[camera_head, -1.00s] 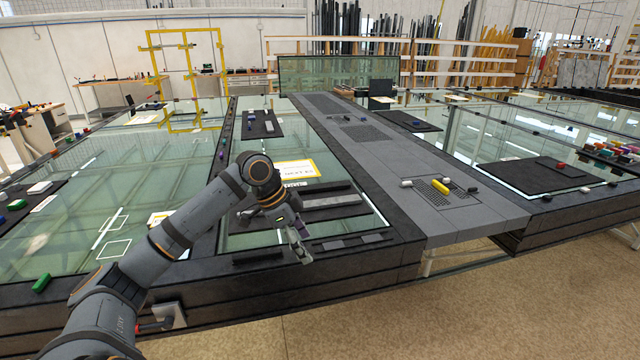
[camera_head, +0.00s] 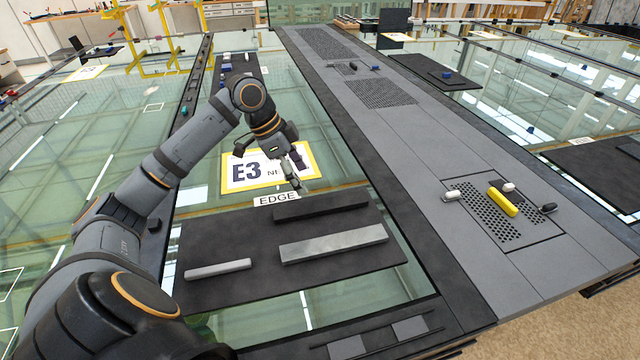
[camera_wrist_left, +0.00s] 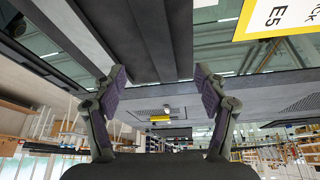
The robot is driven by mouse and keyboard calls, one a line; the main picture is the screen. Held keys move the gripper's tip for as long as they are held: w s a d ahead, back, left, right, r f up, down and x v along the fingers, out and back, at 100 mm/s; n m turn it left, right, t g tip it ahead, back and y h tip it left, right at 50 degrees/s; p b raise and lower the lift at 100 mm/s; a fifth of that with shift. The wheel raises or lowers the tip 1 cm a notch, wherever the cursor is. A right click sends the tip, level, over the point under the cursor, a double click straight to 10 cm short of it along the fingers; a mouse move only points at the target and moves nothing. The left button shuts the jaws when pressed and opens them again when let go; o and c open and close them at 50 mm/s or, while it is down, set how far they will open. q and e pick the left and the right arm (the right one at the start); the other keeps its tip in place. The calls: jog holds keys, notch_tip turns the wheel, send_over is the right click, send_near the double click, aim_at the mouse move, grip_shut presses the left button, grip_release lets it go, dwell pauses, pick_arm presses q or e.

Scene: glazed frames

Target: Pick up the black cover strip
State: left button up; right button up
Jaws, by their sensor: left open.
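The black cover strip (camera_head: 321,216) lies on a dark mat (camera_head: 220,232), along the mat's far side, under a small "EDGE" label (camera_head: 277,199). A light grey bar (camera_head: 334,243) and a shorter whitish bar (camera_head: 218,268) lie nearer on the same mat. My left gripper (camera_head: 295,180) is above and just beyond the strip, apart from it, and empty. In the left wrist view its two fingers (camera_wrist_left: 160,76) are spread wide. Long dark bars (camera_wrist_left: 150,35) show beyond them there; I cannot tell which one is the strip. My right gripper is not in view.
An "E3" sign (camera_head: 253,170) lies on the glass behind the mat. A grey walkway panel (camera_head: 440,150) runs along the right, with a yellow block (camera_head: 503,202) and small pieces on it. Small grey plates (camera_head: 410,328) lie on the near dark border.

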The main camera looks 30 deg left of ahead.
aim_at(320, 205)
pick_arm(q)
jog(key=shift+s+d+f, duration=0.15)
jog(key=shift+d+f, duration=0.45)
jog(key=shift+d, duration=0.05)
jog(key=x, duration=0.2)
jog(key=shift+w+f+p, duration=0.2)
jog(key=shift+f+p, duration=0.15)
jog(key=shift+p, duration=0.05)
jog(key=shift+w+f, duration=0.25)
jog(key=shift+f, duration=0.2)
jog(key=shift+d+f, duration=0.1)
jog(key=shift+d, duration=0.05)
jog(key=x, duration=0.1)
jog(key=p+x, duration=0.1)
jog(key=x, duration=0.2)
jog(key=shift+w+f, duration=0.2)
jog(key=shift+w, duration=0.15)
jog(key=shift+f, duration=0.15)
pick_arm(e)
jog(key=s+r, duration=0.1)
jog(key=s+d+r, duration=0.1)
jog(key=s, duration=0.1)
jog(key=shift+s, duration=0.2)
pick_arm(q)
jog(key=shift+f+p, duration=0.2)
jog(key=shift+p, duration=0.25)
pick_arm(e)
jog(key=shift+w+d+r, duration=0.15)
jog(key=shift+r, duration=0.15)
